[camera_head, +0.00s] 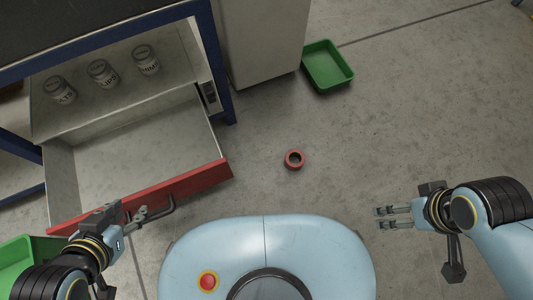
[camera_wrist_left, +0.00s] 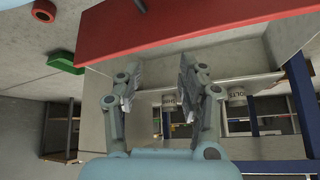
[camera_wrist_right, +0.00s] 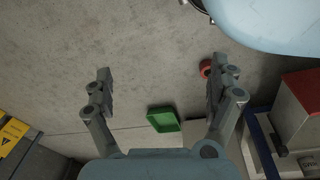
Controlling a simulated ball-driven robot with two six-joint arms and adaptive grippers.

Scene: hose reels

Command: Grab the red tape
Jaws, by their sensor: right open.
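The red tape (camera_head: 294,166), a small ring with a dark centre, lies on the concrete floor in front of my base, right of the open drawer. It also shows at the top left of the left wrist view (camera_wrist_left: 44,10) and beside a finger in the right wrist view (camera_wrist_right: 205,68). My right gripper (camera_head: 381,217) is open and empty, to the right of the tape and apart from it. My left gripper (camera_head: 143,214) is open beside the red drawer front, near its dark handle; its fingers (camera_wrist_left: 157,68) stand apart with nothing seen between them.
An open drawer with a red front (camera_head: 190,184) juts out at left, its visible inside empty. Three labelled jars (camera_head: 103,73) stand above it. A green bin (camera_head: 327,66) sits beside a pale cabinet (camera_head: 262,40); another green bin (camera_head: 15,262) is at lower left. Floor around the tape is clear.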

